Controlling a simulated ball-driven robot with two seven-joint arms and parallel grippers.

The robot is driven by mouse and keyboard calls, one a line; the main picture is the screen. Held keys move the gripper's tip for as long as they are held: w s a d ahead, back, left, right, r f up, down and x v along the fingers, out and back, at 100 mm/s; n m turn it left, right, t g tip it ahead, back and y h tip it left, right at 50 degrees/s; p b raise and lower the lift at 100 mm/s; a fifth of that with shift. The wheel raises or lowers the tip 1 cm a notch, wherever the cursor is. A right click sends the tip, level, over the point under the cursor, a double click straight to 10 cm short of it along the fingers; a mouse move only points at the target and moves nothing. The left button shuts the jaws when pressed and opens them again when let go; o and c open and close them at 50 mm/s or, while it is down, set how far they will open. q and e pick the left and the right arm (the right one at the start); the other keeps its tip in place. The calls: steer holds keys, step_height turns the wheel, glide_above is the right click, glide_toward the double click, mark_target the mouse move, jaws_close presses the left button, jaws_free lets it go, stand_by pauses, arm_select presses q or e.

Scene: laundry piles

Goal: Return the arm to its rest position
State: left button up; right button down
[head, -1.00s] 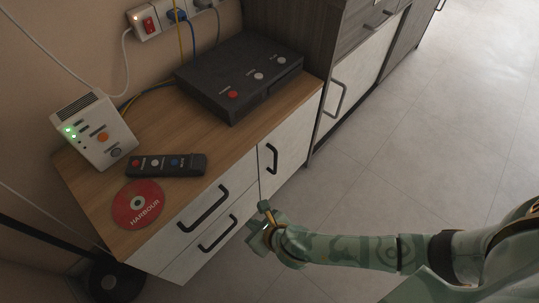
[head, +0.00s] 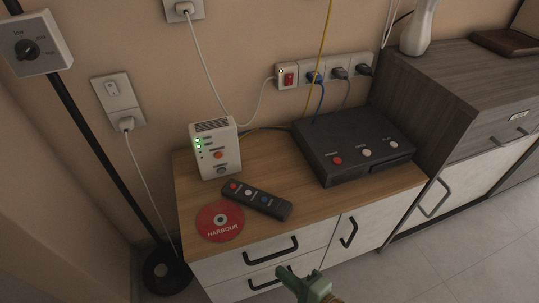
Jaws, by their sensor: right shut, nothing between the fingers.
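My right gripper (head: 299,279) shows at the bottom centre of the head view. It is green and shut, with nothing in it. It is in front of the low cabinet (head: 375,203), near the lower drawer handle (head: 272,277); whether it touches the handle I cannot tell. Most of my right arm is below the picture's edge. My left gripper is out of view.
On the cabinet's wooden top stand a white router (head: 214,150), a dark remote (head: 257,199), a red disc (head: 220,221) and a black box (head: 352,145). A lamp base (head: 166,272) stands left. A taller grey cabinet (head: 450,99) adjoins right. Floor shows lower right.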

steer(key=s+d+f+n+g+h, duration=0.5)
steer(key=s+f+n, duration=0.5)
steer(key=n, duration=0.6)
steer(key=s+d+f+n+g+h, duration=0.2)
steer(key=s+d+f+n+h, duration=0.15)
steer(key=s+d, duration=0.5)
steer(key=s+d+f+n+g+h, duration=0.2)
steer(key=s+d+h, duration=0.2)
steer(key=s+d, duration=0.45)
arm_select(q)
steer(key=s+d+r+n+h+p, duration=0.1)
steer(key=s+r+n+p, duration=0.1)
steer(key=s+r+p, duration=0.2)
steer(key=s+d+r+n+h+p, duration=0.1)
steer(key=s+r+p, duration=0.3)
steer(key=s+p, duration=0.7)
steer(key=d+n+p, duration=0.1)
steer(key=p, duration=0.9)
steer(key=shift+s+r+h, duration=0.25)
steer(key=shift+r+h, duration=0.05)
arm_select(e)
steer(key=s+r+m+g+y, duration=0.1)
steer(key=s+r, duration=0.3)
steer(key=s, duration=0.7)
steer(key=s+a+r+m+y, duration=0.1)
steer(key=s+r+m, duration=0.3)
steer(key=s, duration=0.7)
steer(key=shift+r+g, duration=0.15)
steer(key=shift+g, duration=0.25)
